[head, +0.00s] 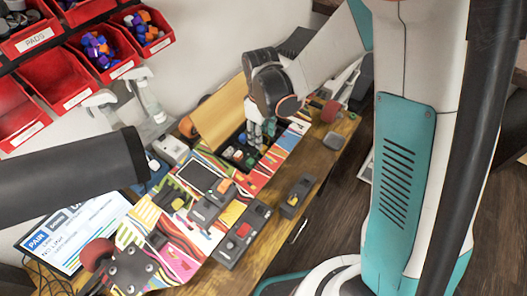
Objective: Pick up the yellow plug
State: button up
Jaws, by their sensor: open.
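Whether the fingertips touch any part is not clear.
A grey box with an orange-topped part (222,187), a box with a red button (243,231) and a smaller dark box (297,196) stand near the deck. A tilted screen (75,232) is at lower left. Red bins (58,80) hang on the wall. Spray bottles (150,100) stand behind.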

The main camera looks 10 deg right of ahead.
aim_at(264, 147)
jog(key=shift+d+f+b, duration=0.15)
jog(key=shift+f+b, duration=0.45)
jog(key=shift+f, duration=0.95)
jog(key=shift+d+f+b, duration=0.15)
jog(key=shift+f+b, duration=0.45)
jog(key=shift+f, duration=0.9)
jog(key=shift+r, duration=0.1)
jog(key=c, duration=1)
